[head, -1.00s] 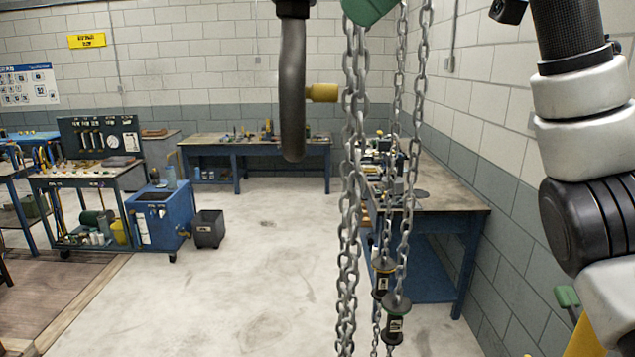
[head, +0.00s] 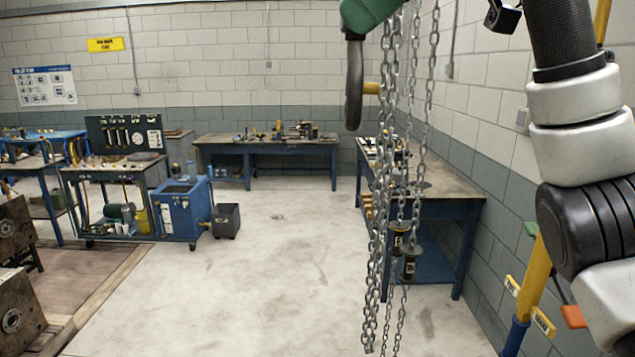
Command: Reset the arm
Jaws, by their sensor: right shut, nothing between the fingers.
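My right arm comes in at the right edge and points up, with pale grey joint rings and a black upper end. The black part of my right gripper (head: 556,30) reaches the top edge; its fingertips are cut off or hidden, and nothing is seen held in it. A small black block (head: 503,16) sticks out to its left. My left gripper and left arm are out of view. A green chain hoist (head: 370,12) with a dark hook (head: 354,85) and hanging chains (head: 385,200) is left of my right arm, apart from it in the picture.
A workbench (head: 455,205) stands behind the chains along the right wall. A yellow-and-blue post (head: 532,283) stands low at the right. The middle floor is clear.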

